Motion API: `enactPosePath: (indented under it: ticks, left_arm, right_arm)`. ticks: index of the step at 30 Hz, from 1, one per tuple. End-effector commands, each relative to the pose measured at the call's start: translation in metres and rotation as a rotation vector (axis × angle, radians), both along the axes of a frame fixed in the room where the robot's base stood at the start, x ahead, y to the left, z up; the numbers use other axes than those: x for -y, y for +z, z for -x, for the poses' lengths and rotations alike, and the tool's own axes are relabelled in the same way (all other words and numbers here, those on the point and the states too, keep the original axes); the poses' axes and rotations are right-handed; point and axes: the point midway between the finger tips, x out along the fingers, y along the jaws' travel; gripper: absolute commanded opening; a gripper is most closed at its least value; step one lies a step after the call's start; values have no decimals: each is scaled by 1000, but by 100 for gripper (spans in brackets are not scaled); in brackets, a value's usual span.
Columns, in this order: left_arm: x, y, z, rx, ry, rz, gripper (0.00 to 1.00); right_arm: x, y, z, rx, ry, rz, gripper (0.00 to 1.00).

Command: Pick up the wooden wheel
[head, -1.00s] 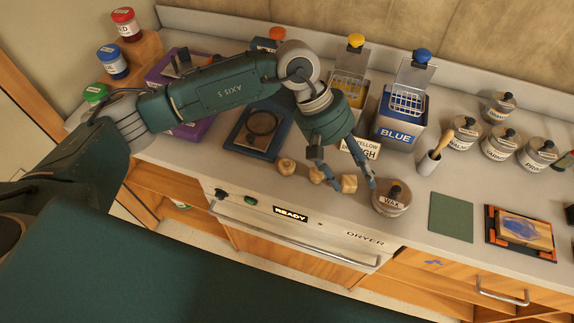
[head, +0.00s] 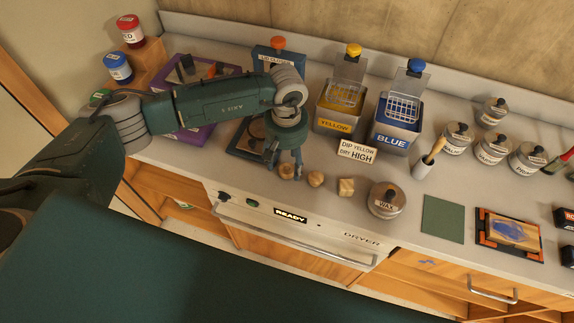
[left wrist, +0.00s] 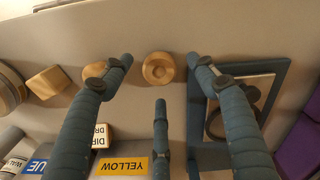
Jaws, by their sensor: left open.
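The wooden wheel (head: 286,172), a small round pale piece, lies on the grey counter near its front edge. In the left wrist view the wheel (left wrist: 158,68) shows a ring shape with a dark centre. It lies between the fingertips of my left gripper (left wrist: 158,78). In the head view my left gripper (head: 284,168) points down over the wheel. Its fingers are spread and grip nothing. I cannot tell whether a finger touches the wheel. My right gripper is not in view.
A round wooden piece (head: 316,179) and a wooden cube (head: 346,187) lie to the right, then a wax tin (head: 386,200). Behind are a dark framed tray (head: 240,139), a dip sign (head: 357,150) and the yellow (head: 333,126) and blue (head: 394,138) vats.

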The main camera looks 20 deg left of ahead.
Motion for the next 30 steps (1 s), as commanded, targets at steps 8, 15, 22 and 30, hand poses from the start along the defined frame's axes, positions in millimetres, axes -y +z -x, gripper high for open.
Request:
enactPosePath:
  ticks: [8, 15, 22, 30]
  left_arm:
    - [0, -23, 0, 0, 0, 1, 59]
    - [0, -23, 0, 2, 0, 1, 45]
    - [1, -22, 0, 2, 0, 1, 21]
    - [1, -22, 0, 2, 0, 1, 21]
  right_arm:
    - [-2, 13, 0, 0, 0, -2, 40]
    - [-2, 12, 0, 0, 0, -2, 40]
    - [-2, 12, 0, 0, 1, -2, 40]
    - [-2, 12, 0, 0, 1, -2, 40]
